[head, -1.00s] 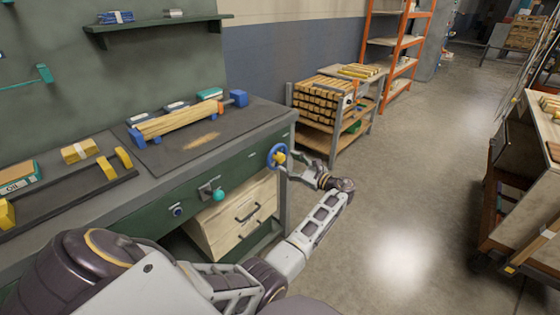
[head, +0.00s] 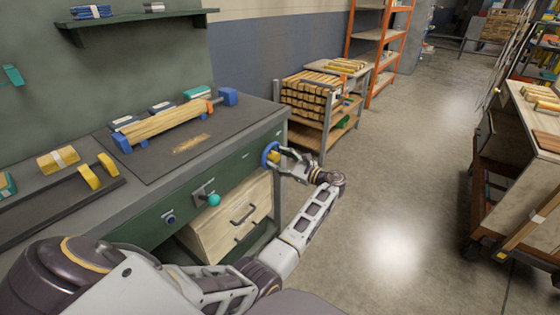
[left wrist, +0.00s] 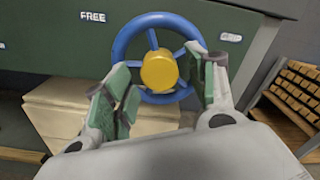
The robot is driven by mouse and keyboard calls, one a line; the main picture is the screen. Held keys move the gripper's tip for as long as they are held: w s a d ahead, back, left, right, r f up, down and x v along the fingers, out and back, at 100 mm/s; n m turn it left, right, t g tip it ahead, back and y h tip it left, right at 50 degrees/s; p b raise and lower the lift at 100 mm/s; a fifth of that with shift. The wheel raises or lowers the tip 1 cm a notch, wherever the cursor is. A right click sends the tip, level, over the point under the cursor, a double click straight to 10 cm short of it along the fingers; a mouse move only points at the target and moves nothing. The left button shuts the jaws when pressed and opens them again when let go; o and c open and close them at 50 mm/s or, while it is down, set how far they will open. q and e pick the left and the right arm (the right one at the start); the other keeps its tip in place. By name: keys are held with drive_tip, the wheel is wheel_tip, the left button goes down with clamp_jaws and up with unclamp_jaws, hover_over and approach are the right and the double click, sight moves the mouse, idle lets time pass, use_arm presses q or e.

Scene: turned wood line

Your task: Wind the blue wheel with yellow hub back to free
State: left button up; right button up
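The blue wheel with yellow hub (head: 266,157) is on the green front of the workbench near its right corner. It fills the middle of the left wrist view, with blue rim and spokes and a round yellow hub (left wrist: 159,71). My left gripper (head: 281,160) is at the wheel, with its fingers apart. In the left wrist view its green-padded fingertips (left wrist: 163,87) stand on either side of the hub, with visible gaps; contact with the rim or spokes is unclear. A white FREE label (left wrist: 93,17) is left of the wheel. My right gripper is not in view.
A lever with a teal knob (head: 214,200) sticks out of the bench front, left of the wheel. A wooden drawer unit (head: 232,222) is below. A trolley of wood blocks (head: 322,115) stands beyond the bench corner.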

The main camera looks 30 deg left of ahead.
use_arm(q)
drive_tip(key=c, duration=0.9)
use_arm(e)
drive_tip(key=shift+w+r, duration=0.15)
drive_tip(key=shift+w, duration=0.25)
